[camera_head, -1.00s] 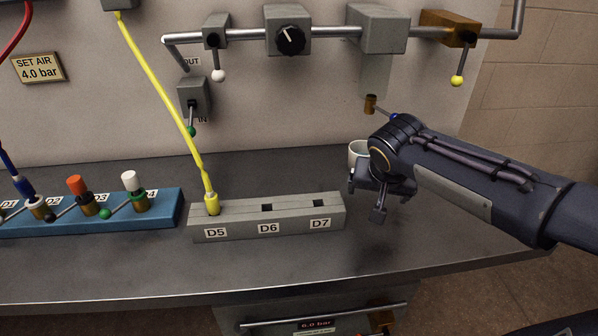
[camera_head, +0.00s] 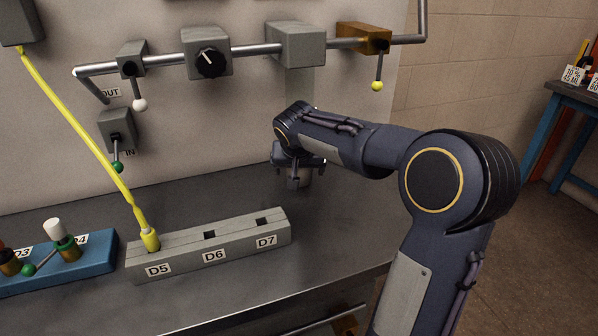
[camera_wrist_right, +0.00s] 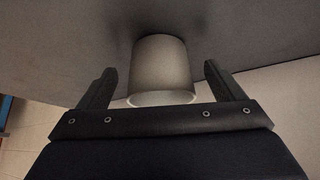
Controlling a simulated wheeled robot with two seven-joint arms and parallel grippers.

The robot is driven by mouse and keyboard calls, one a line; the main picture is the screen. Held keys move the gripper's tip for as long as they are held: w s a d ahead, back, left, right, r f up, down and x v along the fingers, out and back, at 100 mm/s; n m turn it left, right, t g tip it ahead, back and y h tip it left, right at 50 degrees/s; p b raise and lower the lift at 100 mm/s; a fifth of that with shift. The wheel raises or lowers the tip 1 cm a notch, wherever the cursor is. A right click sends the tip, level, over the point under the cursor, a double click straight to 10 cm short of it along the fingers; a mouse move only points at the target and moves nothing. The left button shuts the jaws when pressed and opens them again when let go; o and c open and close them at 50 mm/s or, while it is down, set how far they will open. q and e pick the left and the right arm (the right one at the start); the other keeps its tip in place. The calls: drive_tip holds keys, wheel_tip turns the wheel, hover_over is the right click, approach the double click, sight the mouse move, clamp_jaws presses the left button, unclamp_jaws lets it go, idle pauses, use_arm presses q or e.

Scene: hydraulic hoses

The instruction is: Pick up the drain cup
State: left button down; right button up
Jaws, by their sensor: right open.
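The drain cup (camera_wrist_right: 160,68) is a plain pale cup standing on the grey bench. In the right wrist view it sits between the two fingers of my right gripper (camera_wrist_right: 160,88), with a gap on each side. Its rim is near the gripper's palm. The right gripper is open. My left gripper is not in view.
A grey block with sockets D5, D6 and D7 (camera_head: 215,252) lies left of the gripper. A yellow hose (camera_head: 85,130) is plugged into D5. A blue block (camera_head: 90,265) is at far left. A pipe with valves (camera_head: 250,52) runs above. The bench right of the grey block is clear.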

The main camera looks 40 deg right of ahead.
drive_tip(key=shift+w+d+f, duration=0.3)
drive_tip(key=shift+w+d, duration=0.55)
drive_tip(key=shift+w, duration=0.1)
drive_tip(key=shift+w+f, duration=0.1)
drive_tip(key=shift+f, duration=0.15)
drive_tip(key=shift+c, duration=0.2)
drive_tip(key=c, duration=1.1)
drive_tip(key=shift+o, duration=0.2)
drive_tip(key=shift+r, duration=0.3)
